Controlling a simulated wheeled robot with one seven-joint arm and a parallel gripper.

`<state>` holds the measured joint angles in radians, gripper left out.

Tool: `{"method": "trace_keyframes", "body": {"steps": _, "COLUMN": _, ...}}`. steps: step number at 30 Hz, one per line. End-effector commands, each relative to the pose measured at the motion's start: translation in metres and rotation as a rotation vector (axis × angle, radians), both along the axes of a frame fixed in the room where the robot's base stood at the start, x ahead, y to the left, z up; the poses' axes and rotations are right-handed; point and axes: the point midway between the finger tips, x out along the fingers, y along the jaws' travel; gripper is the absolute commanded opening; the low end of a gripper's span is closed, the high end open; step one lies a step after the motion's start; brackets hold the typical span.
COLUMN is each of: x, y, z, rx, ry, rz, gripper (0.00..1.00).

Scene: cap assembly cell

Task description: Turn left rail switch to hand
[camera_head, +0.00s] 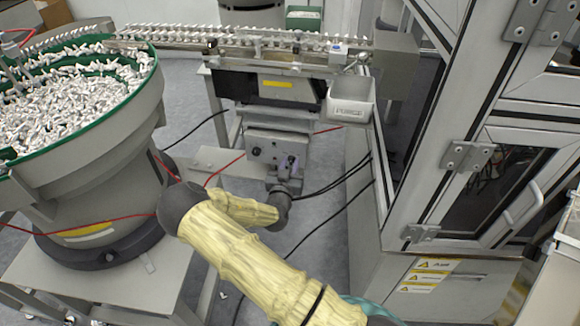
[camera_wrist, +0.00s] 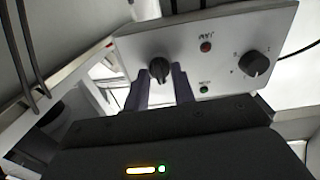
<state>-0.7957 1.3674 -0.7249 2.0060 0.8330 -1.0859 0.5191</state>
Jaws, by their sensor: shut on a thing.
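The rail's control box (camera_head: 262,146) sits under the rail and faces me. Its pale panel (camera_wrist: 225,38) fills the upper part of the wrist view. The left rail switch (camera_wrist: 159,69) is a black knob on the left side of that panel, with its grip bar close to upright. My gripper (camera_wrist: 161,86) has one finger on each side of this knob and is shut on it. In the head view my gripper (camera_head: 287,168) is at the front of the box, and the knob there is too small to make out.
A second black knob (camera_wrist: 253,63) is on the panel's right, with red (camera_wrist: 206,47) and green (camera_wrist: 203,89) indicators between the knobs. A bowl feeder (camera_head: 90,160) stands left, a white bin (camera_head: 349,104) hangs from the rail, and a cabinet (camera_head: 480,150) stands right. Cables run beside the box.

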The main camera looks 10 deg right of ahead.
Motion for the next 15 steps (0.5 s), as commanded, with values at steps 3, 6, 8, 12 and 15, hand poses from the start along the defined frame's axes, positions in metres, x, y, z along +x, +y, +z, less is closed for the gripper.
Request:
{"method": "trace_keyframes", "body": {"steps": 3, "x": -0.0001, "y": 0.0013, "z": -0.0014, "rx": -0.1, "ry": 0.046, "rz": 0.002, "gripper": 0.03}}
{"method": "trace_keyframes", "body": {"steps": 6, "x": 0.0001, "y": 0.0017, "z": -0.0015, "rx": -0.187, "ry": 0.084, "rz": 0.002, "gripper": 0.03}}
{"method": "trace_keyframes", "body": {"steps": 8, "x": 0.0001, "y": 0.0017, "z": -0.0015, "rx": -0.239, "ry": 0.107, "rz": 0.002, "gripper": 0.03}}
{"method": "trace_keyframes", "body": {"steps": 12, "x": 0.0004, "y": 0.0019, "z": -0.0014, "rx": -0.361, "ry": 0.16, "rz": 0.002, "gripper": 0.03}}
{"method": "trace_keyframes", "body": {"steps": 15, "x": 0.0005, "y": 0.0021, "z": -0.0016, "rx": -0.442, "ry": 0.197, "rz": 0.002, "gripper": 0.03}}
